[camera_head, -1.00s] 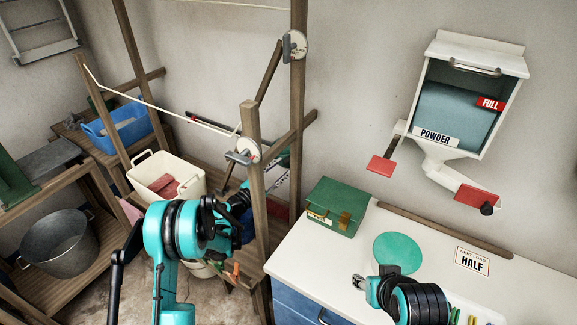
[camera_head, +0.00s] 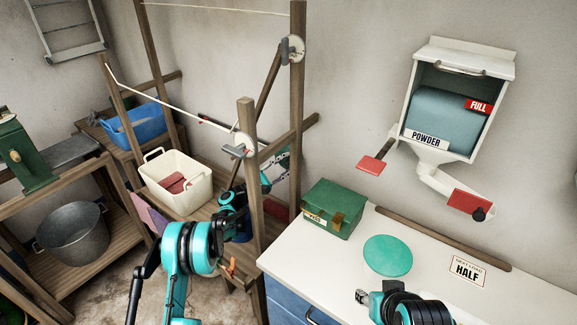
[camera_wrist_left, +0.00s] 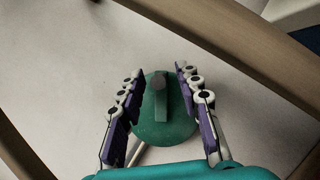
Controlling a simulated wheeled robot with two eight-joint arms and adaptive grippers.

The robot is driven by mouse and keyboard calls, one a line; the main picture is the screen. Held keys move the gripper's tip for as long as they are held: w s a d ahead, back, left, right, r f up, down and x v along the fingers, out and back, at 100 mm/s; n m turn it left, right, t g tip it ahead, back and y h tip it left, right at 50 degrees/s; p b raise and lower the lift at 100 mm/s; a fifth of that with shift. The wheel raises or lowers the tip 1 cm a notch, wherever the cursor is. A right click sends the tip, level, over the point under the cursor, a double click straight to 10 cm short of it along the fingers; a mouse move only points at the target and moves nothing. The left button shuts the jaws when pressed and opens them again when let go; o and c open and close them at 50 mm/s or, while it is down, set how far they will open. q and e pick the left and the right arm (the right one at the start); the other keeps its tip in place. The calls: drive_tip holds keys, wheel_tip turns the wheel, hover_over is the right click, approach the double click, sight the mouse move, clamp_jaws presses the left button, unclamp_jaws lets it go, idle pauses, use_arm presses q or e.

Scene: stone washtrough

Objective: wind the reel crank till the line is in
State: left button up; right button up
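A green round reel (camera_wrist_left: 165,125) with a grey crank handle (camera_wrist_left: 160,95) shows in the left wrist view. My left gripper (camera_wrist_left: 160,88) is open around the handle, a finger on each side with visible gaps. In the head view my left gripper (camera_head: 280,172) reaches behind the front wooden post, which partly hides it; a bit of green behind it may be the reel. The white line (camera_head: 175,105) runs from the left post to a white disc (camera_head: 240,145) on the front post. My right gripper (camera_head: 362,297) is over the counter; its finger gap is unclear.
Wooden posts (camera_head: 248,190) and rails stand close around my left arm. A cream tub (camera_head: 175,190) and a blue bin (camera_head: 140,125) are at left. A green box (camera_head: 333,207) and a green disc (camera_head: 388,256) are on the white counter (camera_head: 330,262).

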use_arm(q)
drive_tip(key=shift+w+d+r, duration=0.15)
drive_tip(key=shift+w+d, duration=0.05)
drive_tip(key=shift+d, duration=0.05)
clamp_jaws()
drive_tip(key=shift+d+f+m, duration=0.1)
drive_tip(key=shift+f+m, duration=0.1)
drive_tip(key=shift+m, duration=0.2)
idle(0.4)
drive_tip(key=shift+s+d+f+m+g+y, duration=0.15)
drive_tip(key=shift+f+m+g, duration=0.3)
drive_tip(key=shift+m, duration=0.7)
drive_tip(key=shift+f+m+g+y, duration=0.2)
drive_tip(key=shift+f+m+g, duration=0.3)
drive_tip(key=shift+m, duration=0.6)
drive_tip(key=shift+s+d+f+m+g+y, duration=0.15)
drive_tip(key=shift+f+m+g, duration=0.3)
drive_tip(key=shift+m, duration=0.7)
drive_tip(key=shift+w+a, duration=0.1)
